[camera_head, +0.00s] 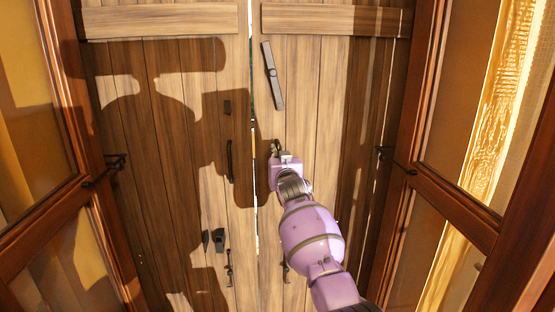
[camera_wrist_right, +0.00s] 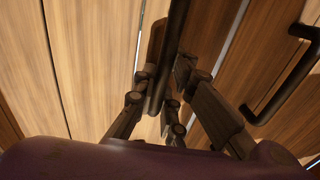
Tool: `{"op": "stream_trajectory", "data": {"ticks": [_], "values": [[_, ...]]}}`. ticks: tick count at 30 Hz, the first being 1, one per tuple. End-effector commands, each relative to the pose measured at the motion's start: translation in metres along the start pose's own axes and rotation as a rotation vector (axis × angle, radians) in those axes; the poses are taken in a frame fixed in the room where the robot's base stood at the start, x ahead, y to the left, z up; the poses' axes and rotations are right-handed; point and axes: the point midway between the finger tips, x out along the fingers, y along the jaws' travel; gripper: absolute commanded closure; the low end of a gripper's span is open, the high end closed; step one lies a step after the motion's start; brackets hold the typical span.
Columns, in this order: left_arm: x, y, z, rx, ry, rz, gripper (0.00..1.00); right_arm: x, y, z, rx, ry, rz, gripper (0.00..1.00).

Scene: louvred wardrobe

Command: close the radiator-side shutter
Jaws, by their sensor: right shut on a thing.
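Two plank shutters fill the head view, a left one (camera_head: 150,190) and a right one (camera_head: 300,120). They stand nearly flush, with a thin bright gap between them. No radiator shows, so I cannot tell which shutter is on its side. My right gripper (camera_head: 279,153) is at the right shutter near the gap. In the right wrist view its fingers (camera_wrist_right: 162,84) are shut around a dark bar handle (camera_wrist_right: 172,40). The left shutter's dark handle (camera_head: 230,161) is free. My left gripper is not in view.
Open glazed wooden frames stand at the left (camera_head: 75,130) and right (camera_head: 410,120), with dark latches. A dark flat bar (camera_head: 272,75) is on the right shutter. Small dark fittings sit low on the left shutter. My shadow falls across the planks.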

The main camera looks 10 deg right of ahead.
Motion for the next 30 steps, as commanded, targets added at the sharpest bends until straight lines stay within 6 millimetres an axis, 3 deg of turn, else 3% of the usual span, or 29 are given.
{"op": "stream_trajectory", "data": {"ticks": [5,6,7,20,30], "values": [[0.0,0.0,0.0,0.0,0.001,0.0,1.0,-0.001,-0.001,0.006,0.007,-0.007,-0.001,1.0],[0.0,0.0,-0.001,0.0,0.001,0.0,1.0,-0.001,0.0,0.006,0.007,-0.008,-0.001,0.84],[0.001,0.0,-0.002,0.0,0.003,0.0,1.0,-0.001,0.0,0.006,0.007,-0.008,0.0,0.81],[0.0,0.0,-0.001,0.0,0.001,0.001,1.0,-0.005,0.0,0.004,0.001,-0.004,0.001,0.81],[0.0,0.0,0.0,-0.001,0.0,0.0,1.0,-0.053,0.0,0.004,0.003,-0.003,0.0,0.81]]}}
